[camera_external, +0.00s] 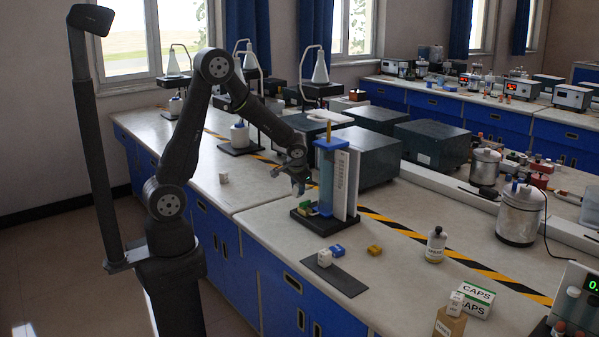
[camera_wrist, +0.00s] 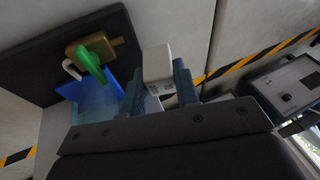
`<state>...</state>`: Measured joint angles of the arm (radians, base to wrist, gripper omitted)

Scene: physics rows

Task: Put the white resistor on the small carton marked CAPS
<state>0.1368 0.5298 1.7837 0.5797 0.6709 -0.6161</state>
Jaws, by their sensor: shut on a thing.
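My gripper (camera_external: 297,186) hangs above the bench, just left of a blue and white upright stand (camera_external: 336,180). In the outside view the held block is too small to make out at the fingertips. The small carton marked CAPS (camera_external: 474,301), white with green, sits at the front right of the bench, far from my gripper.
A brown carton (camera_external: 449,323) with a white block on top stands beside the CAPS carton. Green and gold pieces (camera_wrist: 92,58) lie on the stand's base.

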